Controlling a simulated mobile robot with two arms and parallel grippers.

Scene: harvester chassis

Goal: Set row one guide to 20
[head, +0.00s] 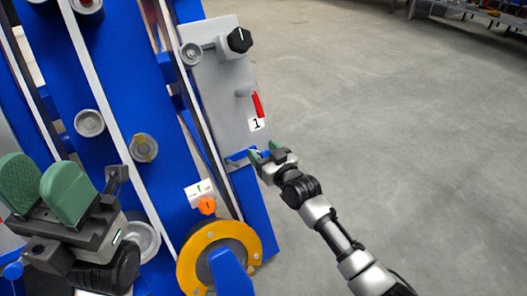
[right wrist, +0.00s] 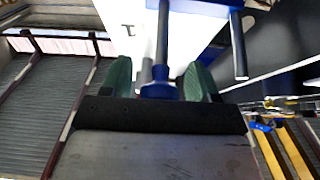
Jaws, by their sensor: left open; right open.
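A grey panel (head: 212,85) with the label "1" (head: 256,124) stands on the blue chassis. It carries a black knob (head: 239,40) with a white mark and a red lever (head: 258,105). A white scale plate (head: 199,191) with a green mark sits lower, above an orange knob (head: 207,205); its figures are unreadable. My right gripper (head: 264,152) is open just below the panel's lower edge. In the right wrist view its fingers (right wrist: 158,78) stand either side of a blue round-ended part (right wrist: 159,90); contact cannot be told. My left gripper (head: 42,188) is open and empty at the left.
The blue chassis (head: 115,60) with pale rails and round grey fittings fills the left. A yellow ring (head: 190,262) around a grey hub sits at its lower end. Open concrete floor (head: 400,120) lies to the right. In the right wrist view, a grey rod (right wrist: 239,45) hangs right of the fingers.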

